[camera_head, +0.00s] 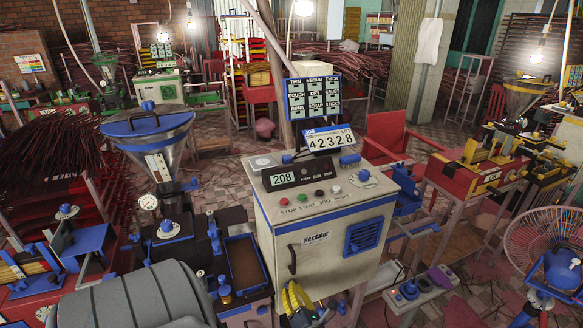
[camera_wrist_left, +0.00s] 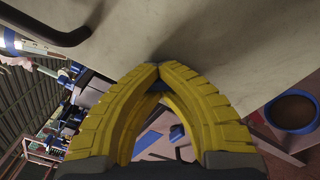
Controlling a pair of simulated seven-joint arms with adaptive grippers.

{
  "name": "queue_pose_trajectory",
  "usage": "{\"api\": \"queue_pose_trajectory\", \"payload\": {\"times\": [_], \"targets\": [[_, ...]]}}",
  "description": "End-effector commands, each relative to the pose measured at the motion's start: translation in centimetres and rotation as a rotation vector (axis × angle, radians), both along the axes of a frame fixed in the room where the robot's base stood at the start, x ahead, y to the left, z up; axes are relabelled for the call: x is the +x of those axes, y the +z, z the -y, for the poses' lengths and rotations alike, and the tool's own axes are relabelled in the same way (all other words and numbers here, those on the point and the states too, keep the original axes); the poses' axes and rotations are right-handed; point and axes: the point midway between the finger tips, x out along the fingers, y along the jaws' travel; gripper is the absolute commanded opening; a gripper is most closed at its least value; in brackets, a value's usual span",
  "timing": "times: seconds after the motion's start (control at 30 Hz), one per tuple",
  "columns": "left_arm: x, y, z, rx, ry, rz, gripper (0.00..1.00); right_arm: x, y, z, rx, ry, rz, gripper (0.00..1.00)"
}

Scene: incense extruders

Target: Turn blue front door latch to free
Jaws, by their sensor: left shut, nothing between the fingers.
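The beige cabinet (camera_head: 325,220) has a front door with a dark vertical handle (camera_head: 291,258), a name label and a blue vent (camera_head: 362,237). I cannot make out a separate blue latch on the door in either view. My left gripper (camera_head: 296,292), with yellow fingers, is low in front of the door, below the handle. In the left wrist view its fingertips (camera_wrist_left: 159,67) are together and empty, close to the pale door face; contact cannot be told. The dark handle (camera_wrist_left: 50,28) shows at upper left there. My right gripper is not in view.
A steel hopper (camera_head: 150,140) with a blue lid stands left of the cabinet. A power strip (camera_head: 420,290) lies at lower right, a fan (camera_head: 545,240) at far right. A red chair (camera_head: 390,135) stands behind. Bundles of incense sticks fill the back.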

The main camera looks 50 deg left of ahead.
Motion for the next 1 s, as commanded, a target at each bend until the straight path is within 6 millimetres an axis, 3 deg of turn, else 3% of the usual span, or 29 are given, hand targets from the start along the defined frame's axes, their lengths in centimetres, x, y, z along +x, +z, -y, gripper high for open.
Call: {"api": "queue_pose_trajectory", "payload": {"times": [0.3, 0.83, 1.0], "targets": [[-0.07, -0.1, -0.01, -0.033, 0.001, 0.096, 0.0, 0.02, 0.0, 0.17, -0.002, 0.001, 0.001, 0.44], [-0.07, -0.12, 0.0, -0.039, 0.001, 0.114, 0.0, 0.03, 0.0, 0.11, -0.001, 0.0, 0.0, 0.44], [-0.08, -0.13, 0.0, -0.039, 0.001, 0.114, 0.17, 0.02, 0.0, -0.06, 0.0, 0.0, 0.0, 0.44]]}}
